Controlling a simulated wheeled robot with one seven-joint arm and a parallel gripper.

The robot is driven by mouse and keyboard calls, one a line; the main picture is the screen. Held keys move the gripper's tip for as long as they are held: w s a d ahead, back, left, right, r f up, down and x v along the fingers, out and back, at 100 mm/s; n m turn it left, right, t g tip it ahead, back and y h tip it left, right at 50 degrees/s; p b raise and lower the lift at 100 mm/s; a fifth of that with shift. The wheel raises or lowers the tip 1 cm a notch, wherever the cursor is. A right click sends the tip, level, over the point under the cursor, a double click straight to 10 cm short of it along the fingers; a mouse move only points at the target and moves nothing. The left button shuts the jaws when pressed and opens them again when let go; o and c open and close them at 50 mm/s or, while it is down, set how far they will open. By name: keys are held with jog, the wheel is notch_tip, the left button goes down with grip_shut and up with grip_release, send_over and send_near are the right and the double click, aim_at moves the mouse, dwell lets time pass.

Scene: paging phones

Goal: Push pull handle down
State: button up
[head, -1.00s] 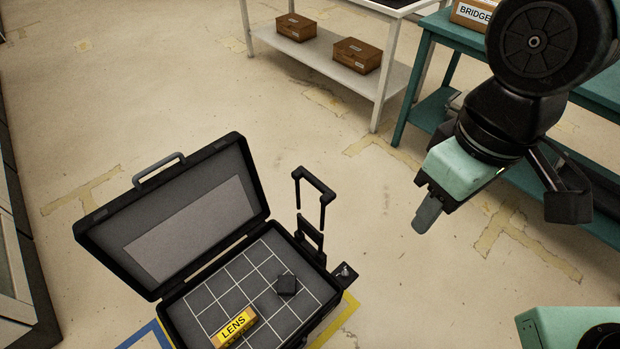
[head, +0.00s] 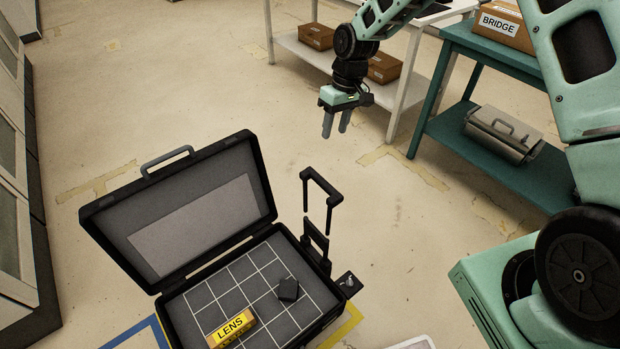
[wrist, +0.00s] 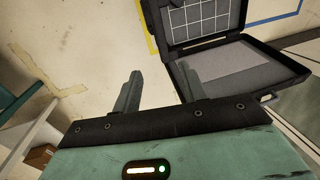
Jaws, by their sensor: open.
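The pull handle (head: 334,190) is a black U-shaped bar on the right side of an open black case (head: 258,190). It stands raised, its grip above the case rim. My gripper (head: 335,132) is open and empty, fingers pointing down, above and beyond the handle in the head view, apart from it. In the wrist view my gripper (wrist: 158,92) shows two spread grey fingers with nothing between them. The case (wrist: 272,68) shows past the fingertips there; I cannot make out the handle in that view.
The case holds a yellow LENS box (head: 233,327) and a small dark block (head: 288,289) on a gridded floor. A white shelf table (head: 300,48) and a teal table (head: 440,135) stand behind. Grey cabinets (head: 15,180) line the left. Floor between is clear.

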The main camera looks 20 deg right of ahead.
aim_at(323, 179)
jog(key=a+f, duration=0.1)
jog(key=f, duration=0.4)
jog(key=s+a+f, duration=0.1)
jog(key=f, duration=0.5)
jog(key=a+f, duration=0.1)
jog(key=f, duration=0.5)
jog(key=shift+s+p, duration=0.2)
jog(key=shift+p, duration=0.1)
